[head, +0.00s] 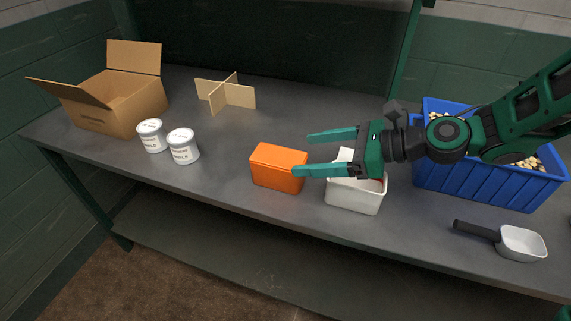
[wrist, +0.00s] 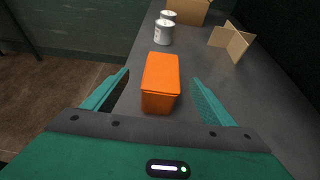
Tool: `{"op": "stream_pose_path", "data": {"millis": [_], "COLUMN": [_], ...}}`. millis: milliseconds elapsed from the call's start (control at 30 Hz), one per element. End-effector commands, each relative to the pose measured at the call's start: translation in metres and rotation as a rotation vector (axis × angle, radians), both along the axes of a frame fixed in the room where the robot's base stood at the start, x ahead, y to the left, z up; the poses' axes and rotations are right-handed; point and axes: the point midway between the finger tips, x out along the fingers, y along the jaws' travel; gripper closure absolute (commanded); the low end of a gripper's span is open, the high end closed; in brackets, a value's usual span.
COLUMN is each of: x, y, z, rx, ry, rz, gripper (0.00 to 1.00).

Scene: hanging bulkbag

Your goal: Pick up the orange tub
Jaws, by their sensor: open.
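The orange tub (head: 278,168) is a small closed box with a lid. It stands upright on the grey bench, near the front edge. In the wrist view the orange tub (wrist: 160,82) shows ahead of my fingers, in the middle between them. My gripper (head: 312,153) is open and empty, just to the right of the tub, with its fingers pointing left. In the head view the near fingertip overlaps the tub's right edge; I cannot tell whether it touches. The gripper's two fingers also show in the wrist view (wrist: 160,88), one on each side.
A white tub (head: 352,197) stands under my gripper. A blue bin (head: 480,185) with small pieces and a scoop (head: 520,243) are at right. Two white cans (head: 183,147), an open cardboard box (head: 120,118) and a cardboard divider (head: 232,96) are at left. Bench behind the tub is clear.

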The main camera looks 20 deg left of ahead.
Motion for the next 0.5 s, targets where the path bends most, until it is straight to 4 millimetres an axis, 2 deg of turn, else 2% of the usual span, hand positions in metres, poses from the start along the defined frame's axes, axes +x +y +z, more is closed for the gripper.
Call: {"op": "stream_pose_path", "data": {"millis": [200, 500], "x": [0.006, 0.011], "y": [0.022, 0.037], "z": [-0.013, -0.022], "rx": [-0.001, -0.001], "ry": [0.000, 0.000], "rz": [-0.010, -0.019], "gripper": [0.22, 0.22]}}
